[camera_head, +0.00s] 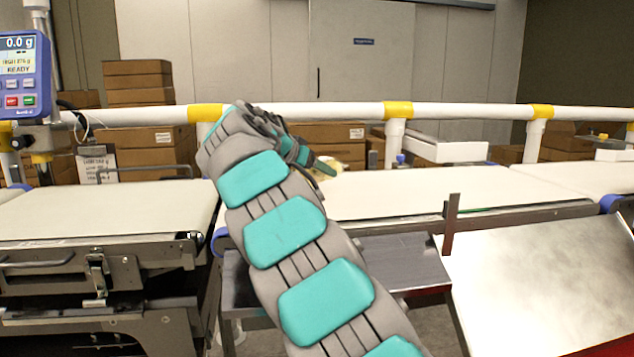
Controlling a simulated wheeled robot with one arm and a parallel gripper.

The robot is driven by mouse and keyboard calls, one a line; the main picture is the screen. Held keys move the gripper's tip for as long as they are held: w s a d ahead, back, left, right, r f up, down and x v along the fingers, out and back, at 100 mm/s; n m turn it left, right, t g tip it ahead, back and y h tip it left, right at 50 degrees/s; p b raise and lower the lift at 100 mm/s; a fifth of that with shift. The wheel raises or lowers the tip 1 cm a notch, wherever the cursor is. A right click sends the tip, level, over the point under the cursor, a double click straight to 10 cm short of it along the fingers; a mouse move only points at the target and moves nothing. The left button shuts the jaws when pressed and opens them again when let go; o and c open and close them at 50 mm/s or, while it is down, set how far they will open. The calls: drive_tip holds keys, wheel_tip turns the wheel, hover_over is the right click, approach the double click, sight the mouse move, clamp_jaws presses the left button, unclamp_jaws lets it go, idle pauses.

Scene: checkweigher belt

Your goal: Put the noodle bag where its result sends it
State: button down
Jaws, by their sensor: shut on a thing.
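Only a small part of the bag shows past the teal finger; the rest is hidden. The display (20,62) at the far left reads 0.0 g and READY, with a line that looks like HIGH 276 g.
The left belt (100,208) is bare. A metal chute (545,285) slopes at the front right, beside a brown upright post (451,224). A white rail (350,111) with yellow joints runs behind the belts. Brown cartons (137,75) and a white box (447,148) stand beyond it.

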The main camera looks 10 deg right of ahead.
sight(317, 183)
drive_tip(key=shift+f, duration=1.75)
drive_tip(key=shift+f, duration=0.15)
unclamp_jaws()
drive_tip(key=b+v, duration=0.1)
drive_tip(key=v, duration=1.1)
